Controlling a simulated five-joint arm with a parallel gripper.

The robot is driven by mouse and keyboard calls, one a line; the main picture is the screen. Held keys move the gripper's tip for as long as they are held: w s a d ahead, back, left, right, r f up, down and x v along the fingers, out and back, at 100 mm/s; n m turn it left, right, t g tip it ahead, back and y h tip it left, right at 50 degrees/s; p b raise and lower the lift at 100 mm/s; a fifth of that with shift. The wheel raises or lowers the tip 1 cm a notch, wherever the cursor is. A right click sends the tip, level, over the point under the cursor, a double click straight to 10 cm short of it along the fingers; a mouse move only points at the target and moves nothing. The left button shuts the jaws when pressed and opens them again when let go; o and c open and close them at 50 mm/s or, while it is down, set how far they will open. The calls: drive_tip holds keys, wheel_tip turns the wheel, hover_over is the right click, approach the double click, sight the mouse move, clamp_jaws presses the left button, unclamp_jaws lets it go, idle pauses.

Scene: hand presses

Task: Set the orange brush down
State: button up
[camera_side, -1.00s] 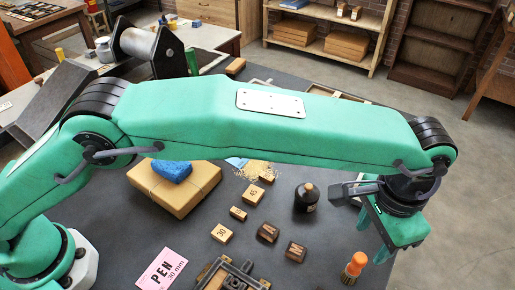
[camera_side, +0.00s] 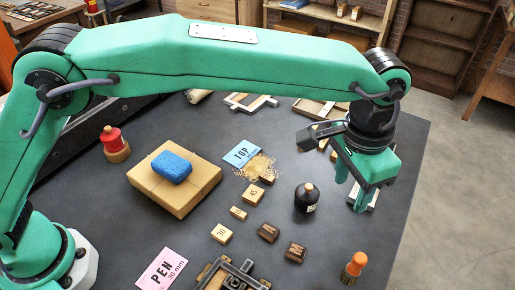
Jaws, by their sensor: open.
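The orange brush (camera_side: 353,267) stands upright on the dark table near its right front edge, orange end up and bristles down. My gripper (camera_side: 350,203) is open and empty. It hangs above the table, behind the brush in the picture and apart from it. Its fingers point down, just right of the dark bottle.
A dark bottle (camera_side: 306,197) stands left of my gripper. Several wooden blocks (camera_side: 268,232) lie mid-table. A blue sponge (camera_side: 172,166) rests on a brown parcel (camera_side: 199,185). A pink PEN card (camera_side: 161,269) and a blue TOP card (camera_side: 242,154) lie flat. A red-topped piece (camera_side: 112,140) stands left.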

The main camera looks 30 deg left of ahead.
drive_tip(key=a+r+n+t, duration=0.1)
drive_tip(key=a+r, duration=0.3)
drive_tip(key=a, duration=0.5)
drive_tip(key=a+r+n+t+h, duration=0.1)
drive_tip(key=a+r+n, duration=0.15)
drive_tip(key=a, duration=0.65)
drive_tip(key=a+r+n, duration=0.1)
drive_tip(key=a+r, duration=0.3)
drive_tip(key=a, duration=0.6)
drive_tip(key=s+a+f+n+t+y, duration=0.1)
drive_tip(key=s+a+f+n+t, duration=0.2)
drive_tip(key=s+a, duration=1.2)
drive_tip(key=shift+a+f, duration=1.2)
drive_tip(key=shift+a, duration=0.05)
drive_tip(key=shift+n, duration=0.25)
